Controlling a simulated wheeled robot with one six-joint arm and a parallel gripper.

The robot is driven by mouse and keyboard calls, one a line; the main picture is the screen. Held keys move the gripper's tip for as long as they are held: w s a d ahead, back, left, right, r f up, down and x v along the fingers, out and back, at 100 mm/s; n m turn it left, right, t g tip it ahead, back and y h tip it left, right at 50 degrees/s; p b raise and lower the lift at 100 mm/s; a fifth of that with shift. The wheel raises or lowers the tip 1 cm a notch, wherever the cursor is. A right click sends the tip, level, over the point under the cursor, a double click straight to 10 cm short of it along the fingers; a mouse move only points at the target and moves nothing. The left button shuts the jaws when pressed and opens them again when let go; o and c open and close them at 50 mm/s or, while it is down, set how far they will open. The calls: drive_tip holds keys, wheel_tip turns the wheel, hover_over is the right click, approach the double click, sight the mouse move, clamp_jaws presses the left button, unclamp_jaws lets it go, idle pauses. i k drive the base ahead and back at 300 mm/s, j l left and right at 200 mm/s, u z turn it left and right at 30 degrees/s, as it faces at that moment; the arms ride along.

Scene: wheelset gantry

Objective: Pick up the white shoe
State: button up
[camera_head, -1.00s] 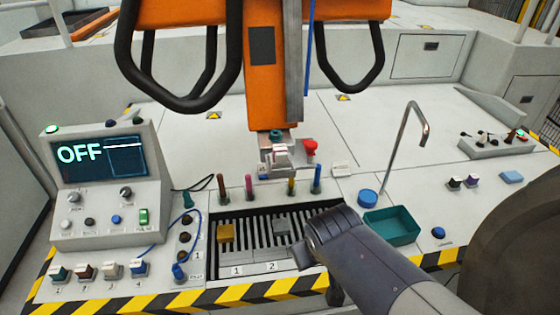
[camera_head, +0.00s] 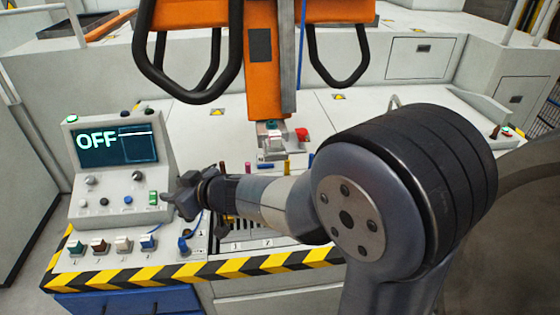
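A small white block-shaped piece (camera_head: 123,244), which I take to be the white shoe, stands in a row at the console's front left. A brown piece (camera_head: 100,247) is on its left and a blue one (camera_head: 148,242) on its right. My gripper (camera_head: 174,203) is above and to the right of it, beside the console's right edge, and apart from it. The gripper is small and seen from the side; whether its fingers are open is unclear. I see nothing held.
The console with its OFF screen (camera_head: 117,143) rises behind the row. An orange column (camera_head: 264,75) with black hose loops (camera_head: 184,92) hangs behind. My arm hides much of the slotted tray (camera_head: 220,232) and the right side. A striped edge (camera_head: 190,272) runs along the front.

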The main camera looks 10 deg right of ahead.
sight(278, 146)
drive_tip(key=k+z, duration=0.1)
drive_tip(key=z, duration=0.25)
drive_tip(key=k+z, duration=0.1)
drive_tip(key=z, duration=0.65)
drive_tip(key=j+z, duration=0.2)
drive_tip(key=j, duration=0.25)
drive_tip(key=k+j+z, duration=0.1)
drive_tip(key=j+z, duration=0.15)
drive_tip(key=j, duration=0.2)
drive_tip(key=k+j+z, duration=0.2)
drive_tip(key=j, duration=0.3)
drive_tip(key=i, duration=0.1)
